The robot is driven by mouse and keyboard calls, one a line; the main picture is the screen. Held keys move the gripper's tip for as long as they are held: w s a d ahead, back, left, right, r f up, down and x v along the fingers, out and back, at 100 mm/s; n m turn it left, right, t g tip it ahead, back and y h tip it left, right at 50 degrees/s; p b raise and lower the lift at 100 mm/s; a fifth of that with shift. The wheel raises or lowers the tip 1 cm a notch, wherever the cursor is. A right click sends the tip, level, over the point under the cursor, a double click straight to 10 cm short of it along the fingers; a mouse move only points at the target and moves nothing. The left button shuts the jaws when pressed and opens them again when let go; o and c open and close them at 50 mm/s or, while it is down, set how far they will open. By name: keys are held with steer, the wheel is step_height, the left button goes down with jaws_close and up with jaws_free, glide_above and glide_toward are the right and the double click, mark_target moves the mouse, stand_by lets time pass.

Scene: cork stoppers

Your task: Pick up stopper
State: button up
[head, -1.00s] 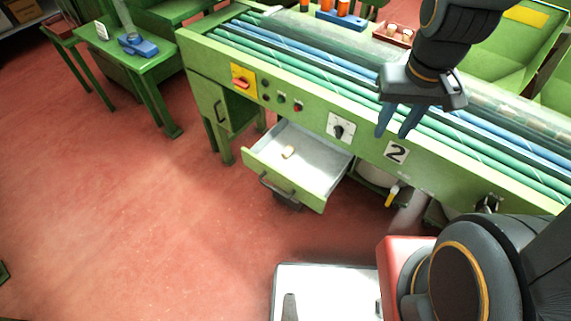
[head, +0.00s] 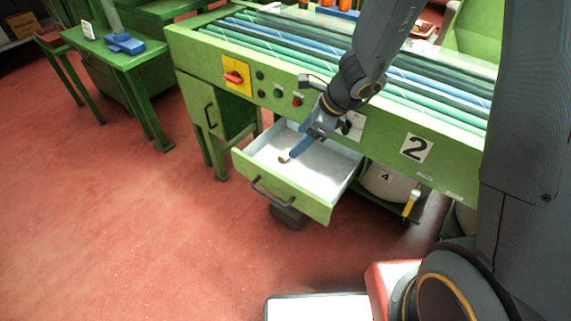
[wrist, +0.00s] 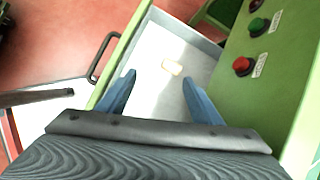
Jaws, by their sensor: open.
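A small tan cork stopper (head: 284,156) lies in the open drawer (head: 318,182) of the green machine, on its pale floor. The stopper also shows in the wrist view (wrist: 172,67), ahead of the fingertips and roughly between their lines. My gripper (head: 298,152) reaches down over the drawer from the right, its blue fingers close to the stopper in the head view. In the wrist view the two blue fingers (wrist: 158,88) stand wide apart with nothing between them. Their exact height above the drawer floor is hard to tell.
The machine's front panel (wrist: 262,75), with red and green buttons, rises close beside my gripper. The drawer front with its black handle (head: 272,192) faces the open red floor (head: 130,230). A white container (head: 388,184) stands below the machine, right of the drawer.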

mark_target(287, 152)
steer(key=w+a+f+m+b, duration=0.1)
steer(key=w+f, duration=0.1)
steer(key=f, duration=0.1)
steer(key=w+a+f+m+b, duration=0.1)
steer(key=w+f, duration=0.1)
steer(key=f, duration=0.2)
steer(key=w+a+f+m+b, duration=0.1)
steer(key=w+f+m, duration=0.1)
steer(key=f, duration=0.2)
steer(key=shift+a+f+t, duration=0.15)
steer(key=shift+f+t, duration=0.1)
steer(key=shift+t, duration=0.05)
steer(key=c, duration=1.1)
steer(key=shift+r, duration=0.15)
step_height(287, 152, up, 18)
steer(key=p, duration=0.6)
steer(key=shift+p, duration=0.4)
